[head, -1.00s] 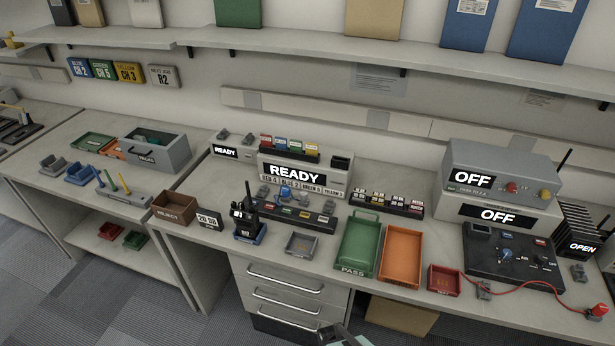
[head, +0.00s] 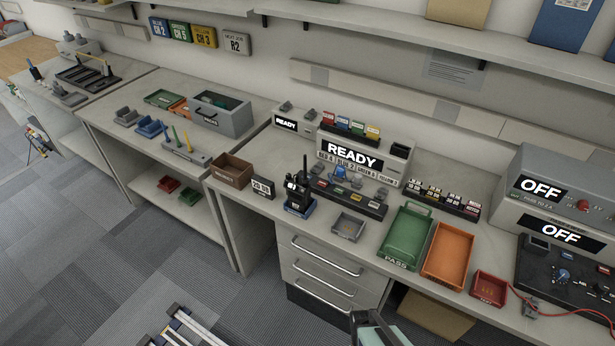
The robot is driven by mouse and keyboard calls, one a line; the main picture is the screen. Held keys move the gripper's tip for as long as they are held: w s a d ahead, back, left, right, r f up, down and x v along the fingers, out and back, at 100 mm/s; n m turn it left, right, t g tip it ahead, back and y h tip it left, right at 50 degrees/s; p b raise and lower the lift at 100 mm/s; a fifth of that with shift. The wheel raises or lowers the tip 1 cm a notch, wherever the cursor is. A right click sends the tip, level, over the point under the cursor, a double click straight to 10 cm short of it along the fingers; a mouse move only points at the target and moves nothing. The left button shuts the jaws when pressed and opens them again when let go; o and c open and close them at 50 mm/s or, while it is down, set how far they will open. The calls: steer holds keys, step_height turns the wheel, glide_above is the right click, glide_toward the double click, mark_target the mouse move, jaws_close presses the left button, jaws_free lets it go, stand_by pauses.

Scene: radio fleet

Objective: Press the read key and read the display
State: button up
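A beige unit on the middle bench has a black display (head: 352,155) that reads READY in white. A smaller box left of it has its own display (head: 285,123), also reading READY, with small grey blocks by it. Two stacked grey units at the right have an upper display (head: 541,188) and a lower display (head: 563,233), both reading OFF. I cannot tell which part is the read key; small key labels are unreadable. A grey and pale green part of my arm shows at the bottom edge, in front of the drawers. I cannot make out my gripper's fingers there.
A black radio (head: 298,194) stands in a blue holder near the bench's front edge. A green PASS tray (head: 398,258), an orange tray (head: 447,281) and a red tray (head: 488,288) lie to its right. A brown bin (head: 232,180) is left.

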jaws_close()
stand_by(1.3)
